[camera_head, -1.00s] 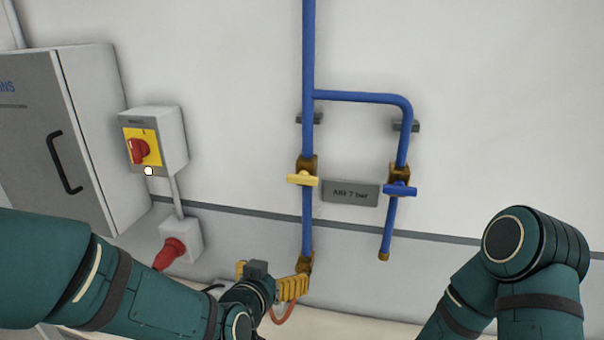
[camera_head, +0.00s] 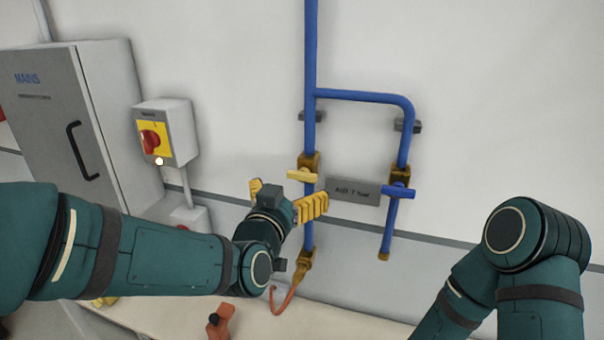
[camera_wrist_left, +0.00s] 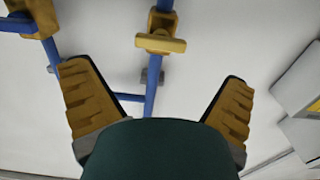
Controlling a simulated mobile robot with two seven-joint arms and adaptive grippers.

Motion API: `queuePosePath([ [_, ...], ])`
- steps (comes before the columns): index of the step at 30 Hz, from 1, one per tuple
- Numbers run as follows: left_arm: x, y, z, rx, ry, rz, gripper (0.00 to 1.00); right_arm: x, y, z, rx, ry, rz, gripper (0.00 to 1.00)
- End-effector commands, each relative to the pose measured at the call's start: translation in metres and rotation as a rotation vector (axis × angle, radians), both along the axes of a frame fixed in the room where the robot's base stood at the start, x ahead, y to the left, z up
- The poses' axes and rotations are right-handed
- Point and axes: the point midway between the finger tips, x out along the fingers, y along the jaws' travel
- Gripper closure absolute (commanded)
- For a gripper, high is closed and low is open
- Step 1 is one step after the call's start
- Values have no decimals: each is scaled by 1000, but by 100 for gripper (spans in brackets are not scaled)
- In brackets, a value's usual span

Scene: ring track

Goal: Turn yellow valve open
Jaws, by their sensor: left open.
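The yellow valve (camera_head: 302,175) sits on the left vertical blue pipe on the wall, in a brass body. Its handle lies crosswise to the pipe. In the left wrist view the yellow handle (camera_wrist_left: 160,43) shows beyond the fingertips, between the two fingers' lines. My left gripper (camera_head: 289,191) is open and empty, just below and in front of the valve in the head view. Its ribbed yellow fingers are spread wide in the wrist view (camera_wrist_left: 155,70). I see no contact with the handle. My right gripper is out of view; only part of that arm shows.
A blue-handled valve (camera_head: 398,191) is on the branch pipe to the right, past a grey label plate (camera_head: 353,191). A red-yellow switch box (camera_head: 165,133) and grey cabinet (camera_head: 95,130) stand left. An orange hose (camera_head: 285,300) hangs below. The upper wall is clear.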

Motion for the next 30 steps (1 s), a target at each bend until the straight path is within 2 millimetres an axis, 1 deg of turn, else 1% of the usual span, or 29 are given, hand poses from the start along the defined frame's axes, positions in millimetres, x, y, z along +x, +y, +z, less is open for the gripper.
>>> queuePosePath([
  [1,10,-3,0,4,0,1,0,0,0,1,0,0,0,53],
  [6,38,-12,0,3,0,1,0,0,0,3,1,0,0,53],
  [12,60,-19,0,2,-2,1,0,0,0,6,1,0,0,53],
  [17,67,-21,0,1,0,1,0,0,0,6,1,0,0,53],
  [24,67,-21,0,0,0,1,0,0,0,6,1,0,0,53],
  [25,67,-21,0,0,0,1,4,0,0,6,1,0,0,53],
  [26,67,-21,0,1,0,1,14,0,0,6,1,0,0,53],
  [27,67,-21,0,0,0,1,28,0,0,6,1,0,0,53],
  [29,67,-21,0,1,0,0,49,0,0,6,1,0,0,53],
  [30,67,-21,0,1,0,1,63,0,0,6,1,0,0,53],
])
